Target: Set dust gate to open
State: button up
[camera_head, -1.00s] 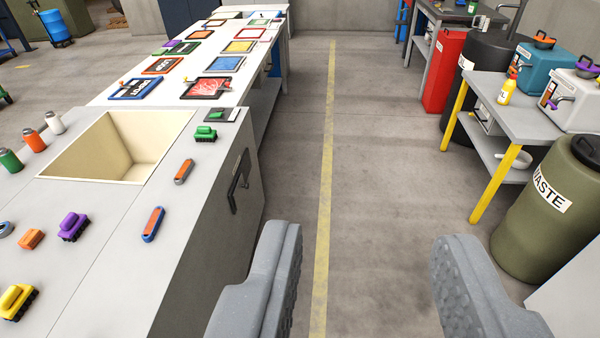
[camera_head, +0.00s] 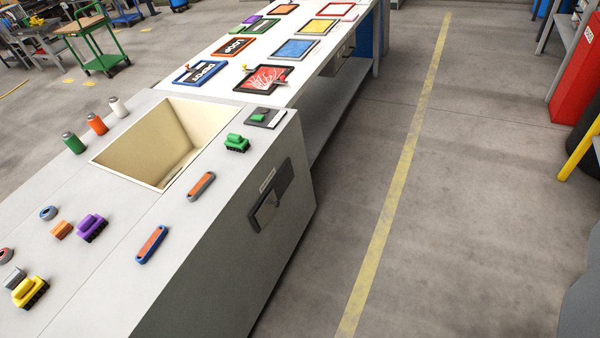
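A dark plate with a lever-like handle (camera_head: 268,197) is set in the end side of the grey bench. A small label on it is too small to read, so I cannot confirm that it is the dust gate. On the bench top, at the corner above it, is a small black and grey panel with a green part (camera_head: 265,117). Only a grey piece of my gripper (camera_head: 582,295) shows at the lower right edge. It is well right of the plate and apart from it. The rest of my gripper is out of frame, and I see nothing held.
The floor right of the bench is clear, with a yellow line (camera_head: 405,165).

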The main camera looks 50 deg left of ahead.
aim_at(265, 211)
jog(key=u, duration=0.45)
jog(key=i, duration=1.1)
jog(key=u, duration=0.7)
jog(key=k, duration=0.65)
jog(key=u, duration=0.2)
jog(key=i, duration=0.7)
jog(key=z, duration=0.15)
